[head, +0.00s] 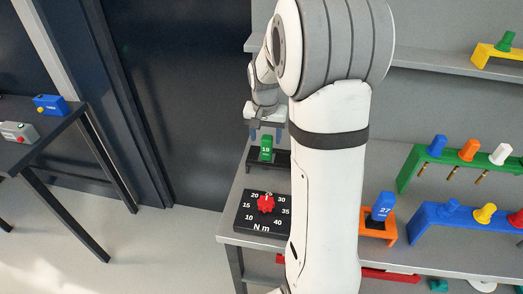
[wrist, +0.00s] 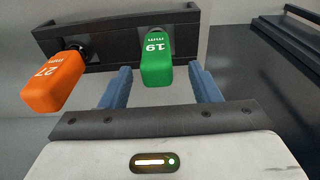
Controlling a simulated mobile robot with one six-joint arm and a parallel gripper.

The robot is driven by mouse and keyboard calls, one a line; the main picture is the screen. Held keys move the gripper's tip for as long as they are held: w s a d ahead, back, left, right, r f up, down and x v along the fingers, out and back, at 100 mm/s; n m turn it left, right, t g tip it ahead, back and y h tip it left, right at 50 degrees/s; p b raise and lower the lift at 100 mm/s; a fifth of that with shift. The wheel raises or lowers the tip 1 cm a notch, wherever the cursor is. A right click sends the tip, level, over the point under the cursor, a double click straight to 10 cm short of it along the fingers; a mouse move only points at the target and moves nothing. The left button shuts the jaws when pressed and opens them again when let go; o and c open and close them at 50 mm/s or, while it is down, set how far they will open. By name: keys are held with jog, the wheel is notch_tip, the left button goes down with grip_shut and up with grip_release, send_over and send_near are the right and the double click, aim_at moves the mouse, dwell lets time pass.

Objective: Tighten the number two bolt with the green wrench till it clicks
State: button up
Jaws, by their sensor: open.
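The green wrench (head: 266,148), marked 19, stands in a black rack (head: 252,164) on the bench. In the wrist view the green wrench (wrist: 156,62) reads "19 mm" and its handle lies between my two blue fingers. My gripper (head: 265,132) is open just above and behind it in the head view; in the wrist view my gripper (wrist: 161,76) has a gap between each finger and the handle. No number two bolt can be made out in either view.
An orange tool (wrist: 52,82) marked 27 mm sits in the same rack, left of my fingers. A torque dial (head: 241,218) with a red knob (head: 266,203) lies in front. A blue tool (head: 383,206) stands in an orange stand (head: 391,233). Green (head: 407,170) and blue (head: 419,226) racks are at right.

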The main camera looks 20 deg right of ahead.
aim_at(267, 153)
jog(key=f, duration=0.3)
jog(key=shift+w+d+f, duration=0.15)
jog(key=shift+d+f, duration=0.1)
grip_shut()
dwell(0.4)
jog(key=shift+r, duration=0.1)
